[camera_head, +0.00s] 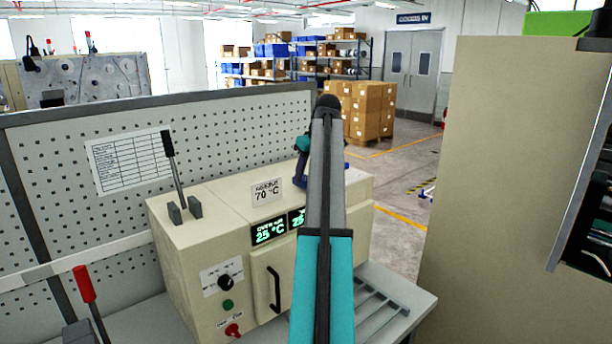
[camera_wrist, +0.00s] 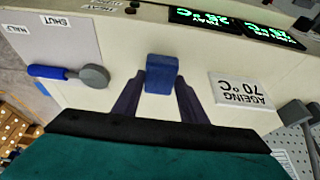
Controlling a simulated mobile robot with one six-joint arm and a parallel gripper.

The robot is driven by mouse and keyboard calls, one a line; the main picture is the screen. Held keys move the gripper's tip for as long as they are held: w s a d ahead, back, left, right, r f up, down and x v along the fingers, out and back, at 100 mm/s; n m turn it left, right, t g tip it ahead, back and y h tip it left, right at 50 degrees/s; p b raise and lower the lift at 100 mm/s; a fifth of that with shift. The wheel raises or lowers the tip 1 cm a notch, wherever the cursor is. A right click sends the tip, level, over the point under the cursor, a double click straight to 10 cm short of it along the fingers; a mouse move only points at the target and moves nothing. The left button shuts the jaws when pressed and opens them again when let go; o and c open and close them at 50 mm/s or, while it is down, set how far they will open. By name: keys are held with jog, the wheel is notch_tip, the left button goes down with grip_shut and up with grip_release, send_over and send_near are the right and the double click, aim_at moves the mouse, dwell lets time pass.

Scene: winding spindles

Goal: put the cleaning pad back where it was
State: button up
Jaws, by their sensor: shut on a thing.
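The cleaning pad, a small blue block (camera_wrist: 162,72), is between the fingertips of my gripper (camera_wrist: 160,88) in the wrist view. The gripper is shut on it. The pad is over the cream top of the ageing oven (camera_wrist: 130,40); I cannot tell whether it touches that surface. In the head view my gripper (camera_head: 302,180) is partly hidden behind my own arm, above the oven (camera_head: 190,260), and the pad cannot be made out there.
A blue-handled tool with a grey round head (camera_wrist: 93,76) lies to the left of the pad in the wrist view. An "AGEING 70 °C" label (camera_wrist: 241,90) is to the right. A black lever (camera_head: 175,165) stands on the oven's left. A tall beige cabinet (camera_head: 500,180) is at right.

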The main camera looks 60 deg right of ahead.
jog(key=shift+f, duration=0.75)
jog(key=shift+f, duration=0.1)
jog(key=o, duration=0.9)
jog(key=shift+o, duration=0.2)
jog(key=b+v, duration=0.5)
jog(key=v, duration=0.7)
